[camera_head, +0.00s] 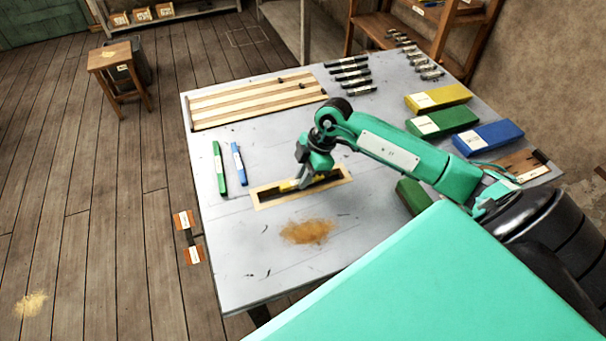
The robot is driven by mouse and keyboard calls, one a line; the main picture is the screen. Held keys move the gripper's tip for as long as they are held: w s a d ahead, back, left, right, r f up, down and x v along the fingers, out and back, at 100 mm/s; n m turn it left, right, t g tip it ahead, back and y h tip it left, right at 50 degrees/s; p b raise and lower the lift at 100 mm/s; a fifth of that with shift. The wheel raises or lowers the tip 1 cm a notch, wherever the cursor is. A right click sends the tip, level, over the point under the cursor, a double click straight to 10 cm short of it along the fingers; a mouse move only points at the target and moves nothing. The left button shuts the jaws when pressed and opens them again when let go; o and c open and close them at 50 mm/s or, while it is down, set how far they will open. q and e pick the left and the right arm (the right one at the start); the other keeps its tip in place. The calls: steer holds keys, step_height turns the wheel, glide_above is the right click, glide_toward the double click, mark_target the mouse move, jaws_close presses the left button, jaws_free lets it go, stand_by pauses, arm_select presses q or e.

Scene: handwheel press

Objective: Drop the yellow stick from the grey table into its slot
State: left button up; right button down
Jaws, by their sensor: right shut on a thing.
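The yellow stick (287,186) shows as a short yellow piece at my right gripper's fingertips. My right gripper (303,183) is shut on it, pointing down over a narrow wooden frame (262,204) with a dark slot inside, on the grey table (220,270). The fingers hide part of the stick. I cannot tell whether the stick is inside the slot or just above it. A green stick (219,168) and a blue stick (240,164) lie on the table left of the frame. My left gripper is not in view.
A striped wooden board (255,101) lies at the back left. Yellow (438,97), green (443,122) and blue (488,137) boxes lie at the right. A brown stain (306,232) marks the clear front table.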

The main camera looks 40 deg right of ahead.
steer(key=c, duration=0.9)
jaws_free()
step_height(320, 180, up, 7)
steer(key=p, duration=0.6)
stand_by(0.4)
